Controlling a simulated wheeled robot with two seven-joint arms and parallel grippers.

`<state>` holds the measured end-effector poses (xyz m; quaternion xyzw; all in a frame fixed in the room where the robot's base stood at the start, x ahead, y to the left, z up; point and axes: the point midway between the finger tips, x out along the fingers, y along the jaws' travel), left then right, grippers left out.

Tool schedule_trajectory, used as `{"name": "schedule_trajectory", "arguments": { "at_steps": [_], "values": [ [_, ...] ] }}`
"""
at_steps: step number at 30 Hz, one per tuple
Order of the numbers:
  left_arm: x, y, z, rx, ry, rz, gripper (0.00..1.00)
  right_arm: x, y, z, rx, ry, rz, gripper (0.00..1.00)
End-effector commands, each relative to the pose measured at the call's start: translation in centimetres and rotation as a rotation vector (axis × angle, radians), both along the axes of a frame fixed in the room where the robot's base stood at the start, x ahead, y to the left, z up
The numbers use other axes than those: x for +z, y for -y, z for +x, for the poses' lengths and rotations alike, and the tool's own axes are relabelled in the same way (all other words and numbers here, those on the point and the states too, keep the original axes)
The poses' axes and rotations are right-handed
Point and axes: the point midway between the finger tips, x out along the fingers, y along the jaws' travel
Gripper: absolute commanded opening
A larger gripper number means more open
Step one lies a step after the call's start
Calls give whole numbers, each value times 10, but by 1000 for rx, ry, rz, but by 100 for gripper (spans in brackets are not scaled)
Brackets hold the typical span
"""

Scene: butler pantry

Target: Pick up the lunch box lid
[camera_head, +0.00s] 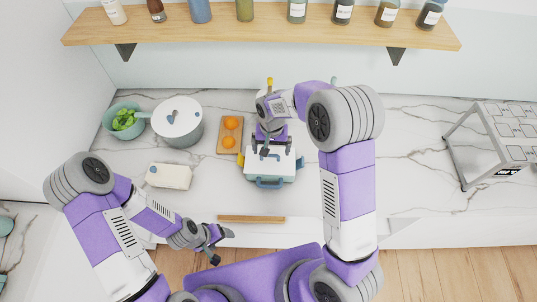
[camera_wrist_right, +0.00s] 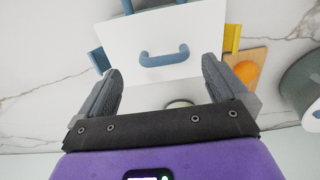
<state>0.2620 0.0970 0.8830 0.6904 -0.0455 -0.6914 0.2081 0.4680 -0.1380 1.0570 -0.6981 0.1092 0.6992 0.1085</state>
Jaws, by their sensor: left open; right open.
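The lunch box lid (camera_head: 284,161) is white and lies on the lunch box (camera_head: 262,178) in the middle of the counter. The right wrist view shows the lid (camera_wrist_right: 190,30) with a blue handle (camera_wrist_right: 165,57) on top. A blue clasp (camera_wrist_right: 98,60) and a yellow clasp (camera_wrist_right: 232,38) sit at its sides. My right gripper (camera_head: 271,151) is open and empty above the lid; in its wrist view the fingers (camera_wrist_right: 162,70) stand on either side of the handle, apart from it. My left gripper (camera_head: 222,247) is open and empty near the counter's front edge.
A wooden board (camera_head: 222,148) with two oranges, a grey pot (camera_head: 178,126), a green-filled bowl (camera_head: 109,123) and a cream container (camera_head: 170,177) stand left. A metal rack (camera_head: 495,135) stands far right. A shelf (camera_head: 210,30) holds several bottles. The counter between box and rack is clear.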

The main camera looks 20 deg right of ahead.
Motion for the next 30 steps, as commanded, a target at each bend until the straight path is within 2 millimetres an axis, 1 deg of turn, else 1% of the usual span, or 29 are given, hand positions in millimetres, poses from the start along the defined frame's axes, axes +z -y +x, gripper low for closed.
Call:
{"name": "schedule_trajectory", "arguments": {
  "at_steps": [9, 12, 20, 21, 23, 30],
  "values": [
    [7, 0, 0, 0, 0, 0, 75, -42, -3, 7, 1, -3, -1, 100],
    [8, 0, 0, 0, 1, 0, 75, -52, -3, 7, 0, -1, 0, 100],
    [8, 0, 0, 0, 1, 0, 75, -55, -3, 8, 0, 1, 1, 100],
    [8, 0, 0, 0, 1, 0, 75, -55, -3, 8, 0, 1, 1, 97],
    [8, 0, 0, 0, 1, 0, 75, -55, -3, 8, 0, 1, 1, 88],
    [8, 0, 0, 0, 0, 0, 75, -55, -3, 8, 0, 1, 1, 51]
  ]
}}
